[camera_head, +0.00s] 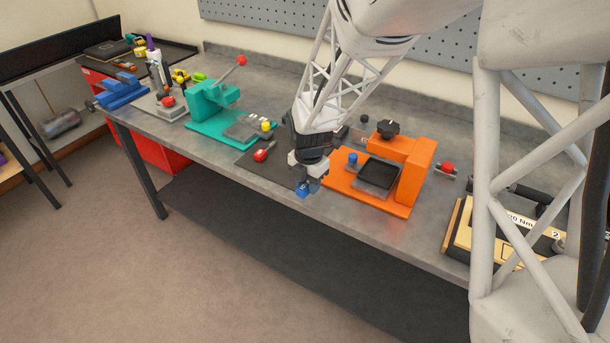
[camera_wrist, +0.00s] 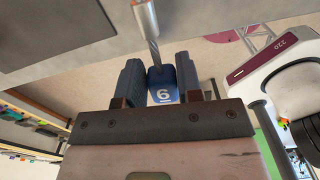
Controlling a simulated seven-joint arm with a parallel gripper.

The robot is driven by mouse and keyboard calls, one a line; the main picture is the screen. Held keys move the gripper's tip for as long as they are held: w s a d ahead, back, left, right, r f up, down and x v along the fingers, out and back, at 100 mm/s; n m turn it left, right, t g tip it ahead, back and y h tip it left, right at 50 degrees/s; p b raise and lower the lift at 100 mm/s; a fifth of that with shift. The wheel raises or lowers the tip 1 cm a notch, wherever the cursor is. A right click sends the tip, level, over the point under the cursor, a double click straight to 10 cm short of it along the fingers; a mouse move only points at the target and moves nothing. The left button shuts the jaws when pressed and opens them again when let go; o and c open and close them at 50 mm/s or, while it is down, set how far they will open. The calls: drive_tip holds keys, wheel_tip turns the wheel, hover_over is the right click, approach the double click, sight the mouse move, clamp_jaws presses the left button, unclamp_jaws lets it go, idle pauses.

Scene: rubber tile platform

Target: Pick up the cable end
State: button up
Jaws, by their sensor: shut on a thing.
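In the head view my gripper (camera_head: 310,172) points down at the front edge of the workbench, left of the orange fixture. A small blue piece (camera_head: 303,189) shows at its fingertips. In the wrist view the dark fingers of my gripper (camera_wrist: 159,78) are shut on this blue piece (camera_wrist: 163,82), which is marked with a white 6. A grey metallic rod or cable (camera_wrist: 147,20) runs up from it. I take the blue piece to be the cable end. The fingers hide its sides.
The orange fixture (camera_head: 408,165) with a black knob stands close to the right of my gripper. A dark mat (camera_head: 262,168) with a red-handled item is to the left. The teal press (camera_head: 212,98) is farther left. Open floor lies in front of the grey workbench (camera_head: 210,148).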

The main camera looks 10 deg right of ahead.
drive_tip(key=shift+s, duration=0.65)
idle(0.5)
drive_tip(key=w+r+m, duration=0.5)
drive_tip(key=w+m, duration=0.3)
drive_tip(key=w, duration=0.2)
drive_tip(key=w+d+r+m, duration=0.1)
drive_tip(key=w+r+m, duration=0.4)
drive_tip(key=w+m, duration=0.4)
drive_tip(key=w+d+r+m, duration=0.1)
drive_tip(key=w+r+m, duration=0.4)
drive_tip(key=w+m, duration=0.3)
drive_tip(key=shift+w+r+m, duration=0.3)
drive_tip(key=shift+w+m, duration=0.1)
drive_tip(key=shift+w, duration=1.2)
drive_tip(key=shift+a, duration=0.1)
